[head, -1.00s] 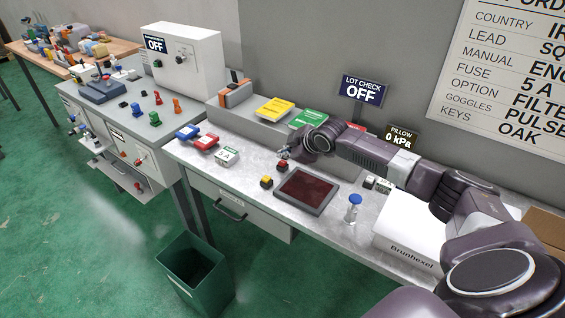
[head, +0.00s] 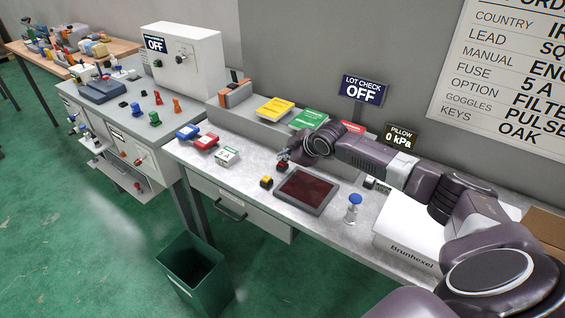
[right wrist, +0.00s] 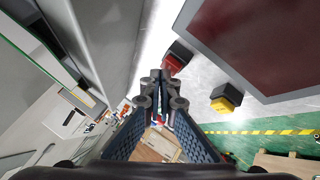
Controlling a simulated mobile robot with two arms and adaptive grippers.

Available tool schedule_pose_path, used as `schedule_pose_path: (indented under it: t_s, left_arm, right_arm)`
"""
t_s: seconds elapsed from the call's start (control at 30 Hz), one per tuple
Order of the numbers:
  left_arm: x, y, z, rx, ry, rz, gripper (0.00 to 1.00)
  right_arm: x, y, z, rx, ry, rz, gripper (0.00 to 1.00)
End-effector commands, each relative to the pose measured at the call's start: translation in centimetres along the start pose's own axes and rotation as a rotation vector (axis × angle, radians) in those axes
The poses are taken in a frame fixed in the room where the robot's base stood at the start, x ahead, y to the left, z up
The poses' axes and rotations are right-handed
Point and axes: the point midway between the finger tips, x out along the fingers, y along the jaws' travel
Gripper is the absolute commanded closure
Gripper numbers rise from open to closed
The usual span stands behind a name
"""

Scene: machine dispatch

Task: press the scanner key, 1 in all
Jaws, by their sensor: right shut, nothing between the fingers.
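A red push key on a dark base (head: 282,167) and a yellow push key on a dark base (head: 266,182) stand on the bench, left of a flat dark red scanner pad (head: 306,190). My right gripper (head: 284,156) is shut and empty, close above the red key. In the right wrist view the shut fingertips (right wrist: 161,76) are right beside the red key (right wrist: 174,63) and partly overlap it; I cannot tell whether they touch. The yellow key (right wrist: 225,103) and the pad (right wrist: 265,40) lie clear of the fingers there. My left gripper is not in view.
A lot check sign (head: 361,89) reads OFF. A blue-capped bottle (head: 354,208) and a white box (head: 407,236) stand to the right of the pad. A small white-green box (head: 228,156) lies to the left. Yellow and green packs lie on the back ledge.

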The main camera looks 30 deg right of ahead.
Motion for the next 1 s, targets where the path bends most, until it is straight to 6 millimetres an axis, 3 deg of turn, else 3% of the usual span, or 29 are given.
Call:
schedule_pose_path:
  t_s: [1.0]
  left_arm:
    - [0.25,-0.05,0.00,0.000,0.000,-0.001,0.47]
  right_arm:
    - [0.60,-0.49,0.52,0.000,-0.002,-0.002,1.00]
